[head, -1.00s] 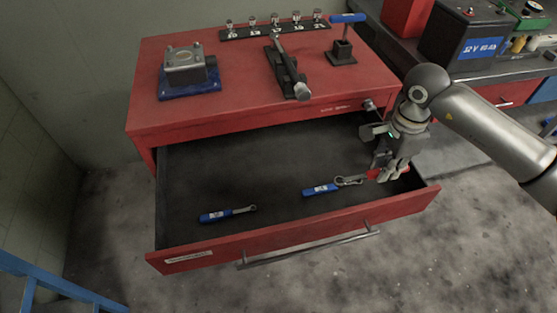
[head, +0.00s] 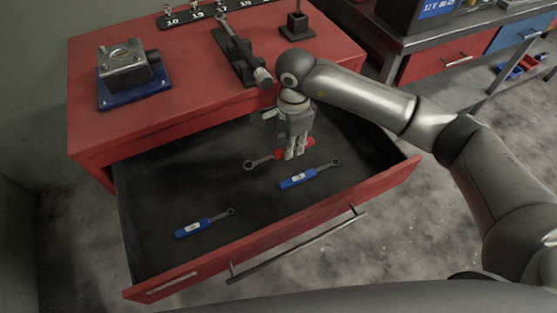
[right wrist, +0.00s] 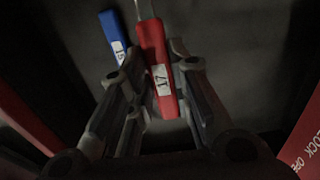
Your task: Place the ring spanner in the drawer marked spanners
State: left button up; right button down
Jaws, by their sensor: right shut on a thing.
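The ring spanner with a red handle (head: 309,142) is in my right gripper (head: 294,154), inside the open drawer. Its ring end points left in the head view. In the right wrist view the red handle (right wrist: 157,70) lies between the fingers and its label reads 17. The right gripper is shut on the handle, low in the drawer; I cannot tell whether the spanner touches the floor. The drawer (head: 290,228) is red with a dark inside. The label (head: 171,284) on its front is too small to read. My left gripper is not in view.
Two blue-handled spanners lie in the drawer, one (head: 298,180) just in front of my gripper and one (head: 194,228) farther left. The drawer's left back is bare. On the red cabinet top (head: 190,105) stand a blue-based block (head: 130,75) and a dark clamp-like tool (head: 238,52).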

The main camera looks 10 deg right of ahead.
aim_at(280, 166)
jog(key=shift+a+f, duration=0.6)
jog(key=shift+f, duration=0.25)
jog(key=shift+a+f+b, duration=0.35)
jog(key=shift+a+f, duration=0.15)
jog(key=shift+f, duration=0.1)
jog(key=f, duration=0.1)
jog(key=f+b, duration=0.1)
jog(key=f, duration=0.1)
jog(key=shift+a+f+b, duration=0.2)
jog(key=shift+a+b, duration=0.05)
jog(key=shift+b, duration=0.1)
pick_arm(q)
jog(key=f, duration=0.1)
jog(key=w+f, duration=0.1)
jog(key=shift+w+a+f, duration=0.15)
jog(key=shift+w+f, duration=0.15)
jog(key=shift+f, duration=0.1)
pick_arm(e)
jog(key=shift+f, duration=0.1)
jog(key=c, duration=1.3)
grip_release()
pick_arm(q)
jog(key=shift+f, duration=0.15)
